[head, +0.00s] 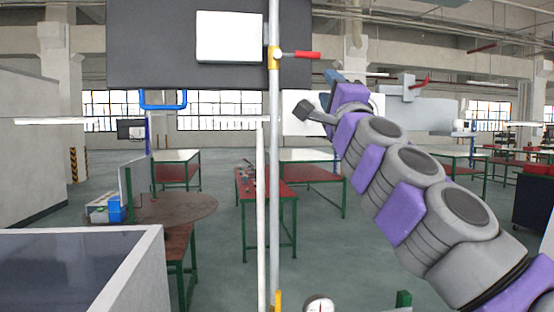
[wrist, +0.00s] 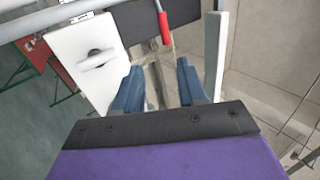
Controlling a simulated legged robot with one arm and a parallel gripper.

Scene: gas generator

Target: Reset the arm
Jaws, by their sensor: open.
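My arm, grey with purple covers, reaches up from the lower right in the head view. My gripper (head: 318,110) is at its far end, to the right of the vertical pipe. In the wrist view my gripper (wrist: 158,85) shows two blue fingers held apart with nothing between them. A red-handled valve (head: 295,54) with a yellow body sits on the pipe, left of and above my gripper. The red handle also shows in the wrist view (wrist: 164,28), beyond the fingertips.
A vertical pipe (head: 274,180) stands in front of me. A dark box (head: 150,45) with a white plate and a blue handle (head: 162,106) hangs at the upper left. Tables (head: 266,190) stand beyond. A pressure gauge (head: 318,304) is at the bottom edge. Floor is open at centre right.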

